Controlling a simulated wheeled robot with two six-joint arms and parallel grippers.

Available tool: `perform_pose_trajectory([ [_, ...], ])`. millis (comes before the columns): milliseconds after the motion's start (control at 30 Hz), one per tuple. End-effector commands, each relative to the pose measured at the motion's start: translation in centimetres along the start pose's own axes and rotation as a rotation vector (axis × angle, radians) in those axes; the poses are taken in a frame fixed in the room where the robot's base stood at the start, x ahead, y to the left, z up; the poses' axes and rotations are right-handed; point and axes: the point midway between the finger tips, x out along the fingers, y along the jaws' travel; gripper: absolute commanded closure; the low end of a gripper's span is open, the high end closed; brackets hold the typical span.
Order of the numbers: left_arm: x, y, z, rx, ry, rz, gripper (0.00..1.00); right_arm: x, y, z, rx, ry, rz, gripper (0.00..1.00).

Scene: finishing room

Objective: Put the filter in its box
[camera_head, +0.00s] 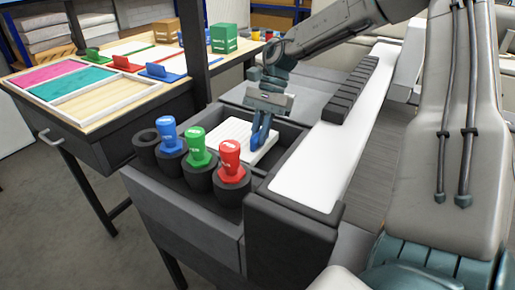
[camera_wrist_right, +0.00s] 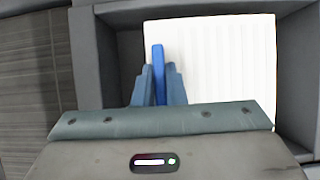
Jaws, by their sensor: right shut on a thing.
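The filter is a white pleated panel (camera_head: 232,134) with a blue tab (camera_wrist_right: 158,60); its ribbed face also fills the right of the wrist view (camera_wrist_right: 225,60). My right gripper (camera_head: 261,132) is shut on the blue tab, above the panel; it shows in the wrist view too (camera_wrist_right: 158,88). The panel is within the outline of a dark grey open box (camera_head: 290,136), with the box wall (camera_wrist_right: 88,45) around it in the wrist view. I cannot tell whether the panel rests on the box floor or is held above it. My left gripper is not in view.
Blue (camera_head: 168,132), green (camera_head: 197,146) and red (camera_head: 230,160) capped pieces stand in dark cups in front of the box. A white-topped ledge (camera_head: 320,165) with dark blocks (camera_head: 352,92) runs along the right. A table with coloured panels (camera_head: 75,82) stands at left.

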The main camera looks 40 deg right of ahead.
Motion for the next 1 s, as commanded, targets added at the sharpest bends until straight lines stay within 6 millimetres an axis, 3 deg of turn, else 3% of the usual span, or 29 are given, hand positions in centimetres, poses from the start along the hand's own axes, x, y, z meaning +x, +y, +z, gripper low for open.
perform_pose_trajectory([
  [400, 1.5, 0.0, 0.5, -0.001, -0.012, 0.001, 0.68, 3.7, 0.0, -2.1, 0.002, 0.0, 0.0, 1.0],
  [700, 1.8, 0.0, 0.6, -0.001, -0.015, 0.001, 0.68, 3.9, 0.0, -2.2, 0.0, 0.001, -0.002, 1.0],
  [967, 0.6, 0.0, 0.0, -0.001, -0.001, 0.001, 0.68, 3.9, 0.0, -2.3, 0.0, 0.001, -0.002, 1.0],
  [1000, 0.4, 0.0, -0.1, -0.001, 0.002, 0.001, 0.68, 3.9, 0.0, -2.3, 0.0, 0.001, -0.001, 0.83],
])
